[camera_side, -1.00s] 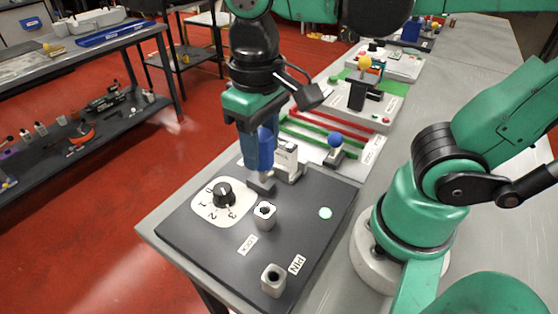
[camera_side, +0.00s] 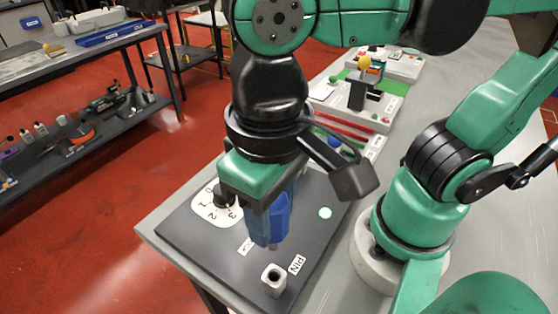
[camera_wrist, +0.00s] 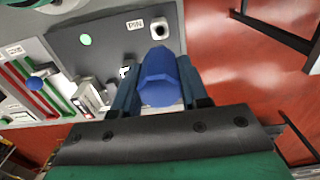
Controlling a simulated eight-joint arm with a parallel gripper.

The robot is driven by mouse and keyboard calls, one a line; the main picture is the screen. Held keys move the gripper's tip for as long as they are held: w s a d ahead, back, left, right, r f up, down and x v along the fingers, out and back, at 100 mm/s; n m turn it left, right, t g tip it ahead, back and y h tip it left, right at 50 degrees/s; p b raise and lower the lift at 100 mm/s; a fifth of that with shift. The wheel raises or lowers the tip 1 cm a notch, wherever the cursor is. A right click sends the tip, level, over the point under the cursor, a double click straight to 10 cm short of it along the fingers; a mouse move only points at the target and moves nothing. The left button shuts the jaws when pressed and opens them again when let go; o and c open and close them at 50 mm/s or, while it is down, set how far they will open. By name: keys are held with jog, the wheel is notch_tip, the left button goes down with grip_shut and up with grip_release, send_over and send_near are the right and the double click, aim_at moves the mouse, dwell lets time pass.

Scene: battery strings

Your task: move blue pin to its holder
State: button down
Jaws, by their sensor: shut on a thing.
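The blue pin (camera_side: 279,220) is held upright in my gripper (camera_side: 268,222), above the dark panel (camera_side: 310,235). In the wrist view, the blue pin (camera_wrist: 160,77) sits between the two fingers of my gripper (camera_wrist: 160,95), which are shut on it. The pin is apart from the holder.
A black dial (camera_side: 224,194) with numbers is at the panel's left. A pale green round light (camera_side: 325,213) is at its right. The lock holder is mostly hidden behind my gripper in the side view. Other task boards with a yellow ball (camera_side: 364,62) stand behind.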

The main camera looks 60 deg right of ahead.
aim_at(273, 248)
jog(key=shift+f, duration=2.9)
jog(key=shift+f, duration=2.35)
jog(key=shift+c, duration=1.8)
grip_release()
jog(key=shift+r, duration=2.8)
